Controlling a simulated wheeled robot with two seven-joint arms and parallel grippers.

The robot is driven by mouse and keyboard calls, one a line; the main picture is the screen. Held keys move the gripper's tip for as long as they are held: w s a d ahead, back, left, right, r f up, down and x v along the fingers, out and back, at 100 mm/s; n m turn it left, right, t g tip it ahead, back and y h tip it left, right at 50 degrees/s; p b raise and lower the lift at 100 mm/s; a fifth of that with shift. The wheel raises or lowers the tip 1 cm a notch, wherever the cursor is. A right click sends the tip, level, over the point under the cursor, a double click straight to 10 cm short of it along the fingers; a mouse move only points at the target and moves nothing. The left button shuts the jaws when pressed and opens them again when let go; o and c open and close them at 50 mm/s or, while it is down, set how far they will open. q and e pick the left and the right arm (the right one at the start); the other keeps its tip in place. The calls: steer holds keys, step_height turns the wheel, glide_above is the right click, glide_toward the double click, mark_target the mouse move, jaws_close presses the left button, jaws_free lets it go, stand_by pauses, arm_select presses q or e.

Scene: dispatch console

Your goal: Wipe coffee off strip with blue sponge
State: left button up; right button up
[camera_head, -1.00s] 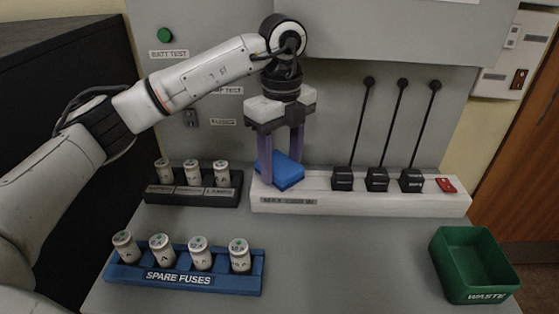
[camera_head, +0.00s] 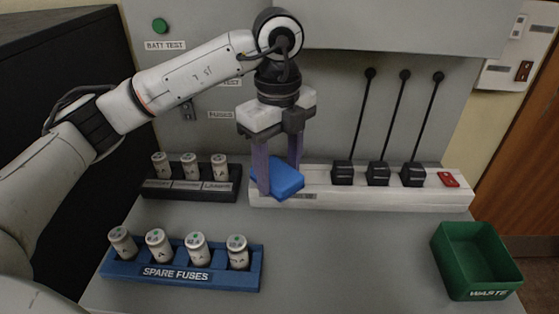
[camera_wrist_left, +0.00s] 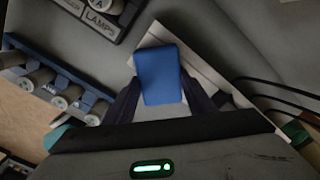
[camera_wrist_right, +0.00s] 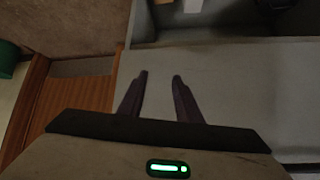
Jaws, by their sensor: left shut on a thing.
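My left gripper (camera_head: 278,182) is shut on the blue sponge (camera_head: 284,181), held at the left end of the white power strip (camera_head: 330,197). The sponge covers part of the strip's label, and I cannot tell whether it touches the strip. In the left wrist view the sponge (camera_wrist_left: 158,76) sits between the two fingers, with the pale strip (camera_wrist_left: 205,75) behind it. No coffee shows clearly on the strip. My right gripper (camera_wrist_right: 160,78) shows only in the right wrist view, with its fingers apart and nothing between them, over a grey surface.
Three black plugs (camera_head: 378,175) with upright cords and a red switch (camera_head: 448,180) are on the strip's right part. A dark fuse holder (camera_head: 190,190) and a blue spare-fuse rack (camera_head: 180,276) stand left. A green waste bin (camera_head: 474,262) is at right. The front middle is clear.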

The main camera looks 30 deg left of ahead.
mark_target(279, 178)
arm_select(q)
steer(key=shift+s+d+f, duration=0.15)
steer(key=shift+s+d, duration=0.15)
steer(key=shift+s, duration=0.35)
step_height(279, 178, up, 6)
steer(key=p, duration=0.4)
steer(key=shift+r+p, duration=0.5)
steer(key=shift+r, duration=1.05)
